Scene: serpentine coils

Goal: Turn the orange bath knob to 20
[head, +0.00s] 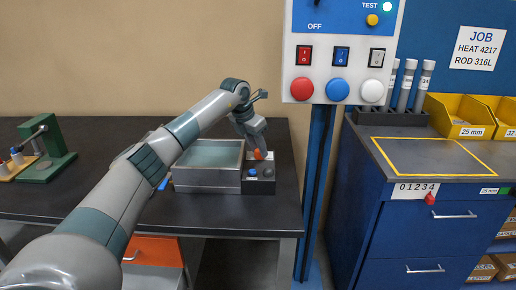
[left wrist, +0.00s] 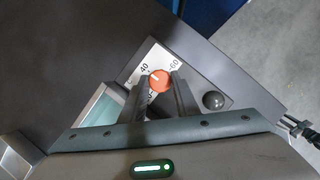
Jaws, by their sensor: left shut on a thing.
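The orange bath knob (left wrist: 159,80) is round, with a white pointer line. It sits on a white dial plate (left wrist: 146,61); the numbers 40 and 60 show, and other marks are partly hidden. In the left wrist view the pointer aims left, below the 40. My left gripper (left wrist: 166,84) is shut on the knob, one finger on each side. In the head view the knob (head: 258,154) shows just under my left gripper (head: 259,149), on a dark control box (head: 258,187) beside a metal bath (head: 207,186). My right gripper is in neither view.
A blue post with a switch panel (head: 339,54) stands right of the bench. A green press (head: 46,148) is at the far left. A blue cabinet (head: 371,222) stands at the right. A dark round button (left wrist: 213,100) lies close to my right-hand finger in the left wrist view.

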